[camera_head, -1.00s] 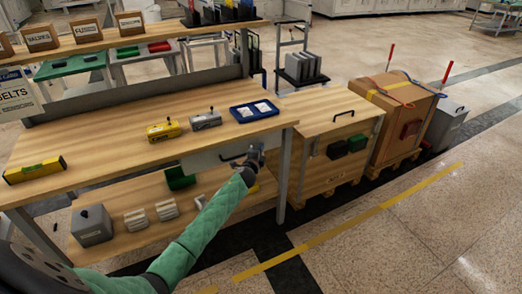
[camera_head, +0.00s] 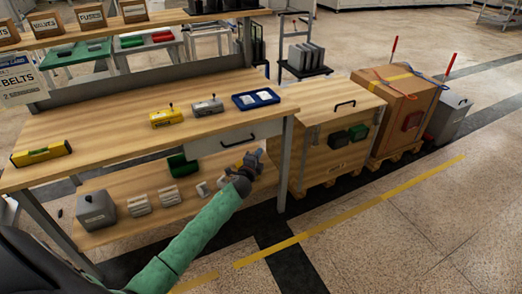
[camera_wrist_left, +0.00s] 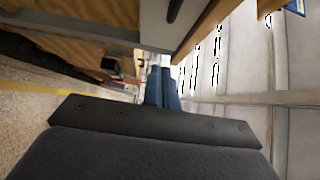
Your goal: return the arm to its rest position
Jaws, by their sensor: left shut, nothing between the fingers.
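My left arm in its green sleeve reaches in from the lower left of the head view. Its gripper (camera_head: 257,157) is shut and empty, in front of the workbench and just below and right of the drawer handle (camera_head: 238,142). It looks apart from the handle. The grey drawer (camera_head: 208,144) sits under the worktop and looks closed. In the left wrist view the blue fingers (camera_wrist_left: 161,92) are together with nothing between them. My right gripper is in neither view.
The workbench (camera_head: 110,135) carries a yellow level (camera_head: 41,153), a yellow block (camera_head: 166,118), a grey block (camera_head: 207,106) and a blue tray (camera_head: 255,99). Its lower shelf (camera_head: 125,190) is close behind the gripper. A wooden crate (camera_head: 330,155) stands right. Floor in front is clear.

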